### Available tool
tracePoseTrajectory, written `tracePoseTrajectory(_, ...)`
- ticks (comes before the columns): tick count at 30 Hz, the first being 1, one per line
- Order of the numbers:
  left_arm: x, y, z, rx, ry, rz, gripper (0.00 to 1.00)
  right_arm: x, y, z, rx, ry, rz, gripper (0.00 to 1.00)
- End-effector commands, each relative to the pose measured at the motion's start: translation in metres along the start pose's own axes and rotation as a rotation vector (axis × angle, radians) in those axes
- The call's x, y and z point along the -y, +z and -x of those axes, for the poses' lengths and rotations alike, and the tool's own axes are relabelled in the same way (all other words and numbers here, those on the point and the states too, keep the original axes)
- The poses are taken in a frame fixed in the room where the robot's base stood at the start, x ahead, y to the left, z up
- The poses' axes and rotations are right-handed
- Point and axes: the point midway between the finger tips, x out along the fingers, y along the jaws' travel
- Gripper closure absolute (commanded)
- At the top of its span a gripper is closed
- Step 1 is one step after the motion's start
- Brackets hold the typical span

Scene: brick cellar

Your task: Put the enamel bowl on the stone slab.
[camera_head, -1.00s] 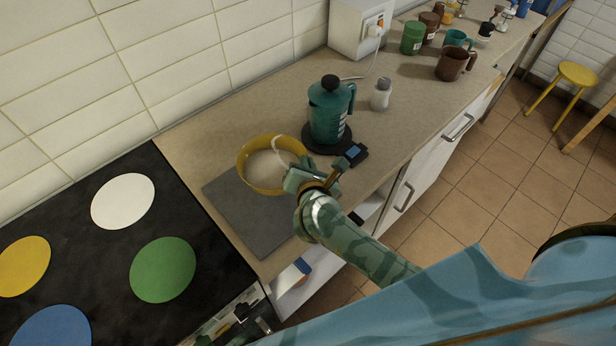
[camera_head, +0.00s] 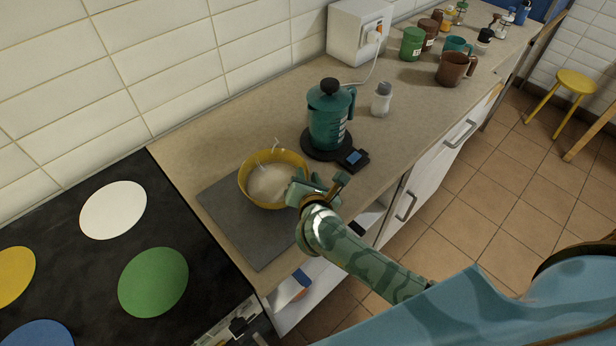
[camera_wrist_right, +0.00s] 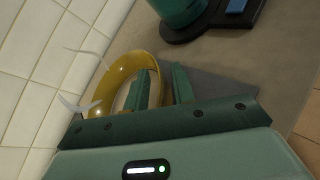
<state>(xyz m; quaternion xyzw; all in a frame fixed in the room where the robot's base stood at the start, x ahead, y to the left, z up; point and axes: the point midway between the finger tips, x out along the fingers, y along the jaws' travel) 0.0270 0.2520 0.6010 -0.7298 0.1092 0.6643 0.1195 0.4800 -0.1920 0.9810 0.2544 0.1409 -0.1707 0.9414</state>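The yellow enamel bowl (camera_head: 243,190) stands about upright over the back right part of the grey stone slab (camera_head: 238,228), with a pale inside. It hides that part of the slab, so I cannot tell whether its whole base is on it. My right gripper (camera_head: 298,186) is at the bowl's right rim. In the right wrist view my right gripper (camera_wrist_right: 160,88) has its fingers apart, astride the wall of the bowl (camera_wrist_right: 122,70), with a gap showing between them. The slab (camera_wrist_right: 205,85) shows behind the fingers. My left gripper is not in view.
A teal press pot (camera_head: 327,122) stands on a dark scale (camera_head: 352,159) just behind the right gripper. A pale shaker (camera_head: 381,100) and several mugs stand farther back. A black hob (camera_head: 65,262) with coloured discs lies left. The tiled wall is close behind the bowl.

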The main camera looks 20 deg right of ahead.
Motion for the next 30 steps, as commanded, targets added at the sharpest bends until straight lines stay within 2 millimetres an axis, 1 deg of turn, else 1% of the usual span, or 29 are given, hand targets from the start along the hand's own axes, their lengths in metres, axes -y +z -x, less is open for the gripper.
tracePoseTrajectory(5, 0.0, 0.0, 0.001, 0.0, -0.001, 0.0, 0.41, 0.0, 0.001, 0.0, 0.0, 0.0, 0.0, 0.75)
tracePoseTrajectory(8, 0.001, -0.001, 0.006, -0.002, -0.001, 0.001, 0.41, -0.003, 0.005, 0.003, 0.001, 0.001, 0.0, 0.75)
tracePoseTrajectory(11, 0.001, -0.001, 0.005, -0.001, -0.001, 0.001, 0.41, -0.002, 0.002, 0.019, -0.002, 0.001, 0.0, 0.75)
tracePoseTrajectory(18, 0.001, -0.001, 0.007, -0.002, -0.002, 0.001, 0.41, -0.001, 0.002, 0.076, -0.003, 0.0, -0.003, 0.75)
tracePoseTrajectory(21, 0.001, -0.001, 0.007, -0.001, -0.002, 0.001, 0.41, -0.001, 0.002, 0.096, -0.002, 0.0, -0.001, 0.75)
tracePoseTrajectory(25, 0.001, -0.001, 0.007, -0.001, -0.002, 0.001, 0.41, -0.001, 0.002, 0.114, -0.001, 0.0, -0.001, 0.75)
tracePoseTrajectory(30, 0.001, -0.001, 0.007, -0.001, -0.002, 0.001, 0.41, -0.002, 0.003, 0.122, -0.001, 0.0, 0.0, 0.75)
